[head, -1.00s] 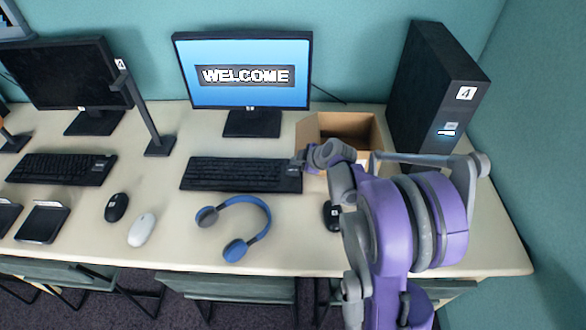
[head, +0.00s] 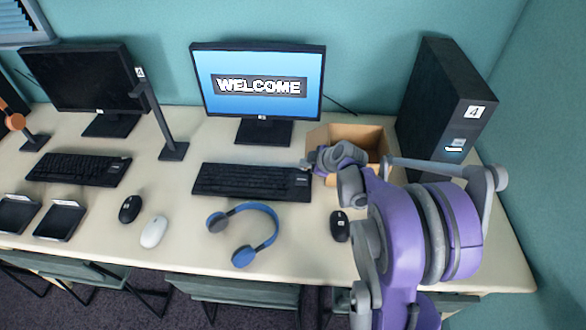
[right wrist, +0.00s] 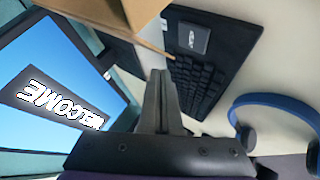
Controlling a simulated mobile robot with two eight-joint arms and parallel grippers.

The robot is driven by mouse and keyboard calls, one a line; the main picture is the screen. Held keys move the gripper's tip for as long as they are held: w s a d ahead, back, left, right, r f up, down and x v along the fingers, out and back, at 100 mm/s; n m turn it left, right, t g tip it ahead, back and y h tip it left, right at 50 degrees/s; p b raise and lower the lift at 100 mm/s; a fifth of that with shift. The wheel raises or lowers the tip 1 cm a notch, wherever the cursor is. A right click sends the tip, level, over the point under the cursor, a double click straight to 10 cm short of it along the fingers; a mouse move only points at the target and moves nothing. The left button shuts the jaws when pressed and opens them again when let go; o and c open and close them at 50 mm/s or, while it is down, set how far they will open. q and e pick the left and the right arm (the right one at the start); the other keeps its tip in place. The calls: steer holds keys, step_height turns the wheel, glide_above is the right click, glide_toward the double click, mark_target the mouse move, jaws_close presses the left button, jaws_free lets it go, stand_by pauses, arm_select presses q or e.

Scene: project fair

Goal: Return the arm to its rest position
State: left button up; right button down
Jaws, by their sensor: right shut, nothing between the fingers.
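My right arm reaches over the right part of the desk in the head view. Its gripper (head: 314,164) is beside the cardboard box (head: 350,133) and above the right end of the keyboard (head: 250,182). In the right wrist view the fingers (right wrist: 160,105) are pressed together with nothing between them. The box edge (right wrist: 110,20) is close by in that view, and the keyboard (right wrist: 200,75) lies beyond the fingers. My left gripper does not show in either view.
A lit monitor (head: 262,85) stands behind the keyboard. A black tower (head: 440,105) stands right of the box. Blue headphones (head: 262,238), a white mouse (head: 153,232) and black mice (head: 130,209) lie along the front. Bare desk shows around the headphones.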

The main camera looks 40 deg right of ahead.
steer(key=s+a+r+m+g+p, duration=0.2)
steer(key=s+a+r+m+p, duration=0.15)
steer(key=s+a, duration=0.55)
steer(key=s+a+r+m+g+p, duration=0.15)
steer(key=s+a+r, duration=0.4)
steer(key=a, duration=0.65)
steer(key=s+a+m+p, duration=0.2)
steer(key=s+m, duration=0.2)
steer(key=s, duration=0.4)
steer(key=shift+s+a, duration=0.4)
steer(key=shift+r, duration=0.1)
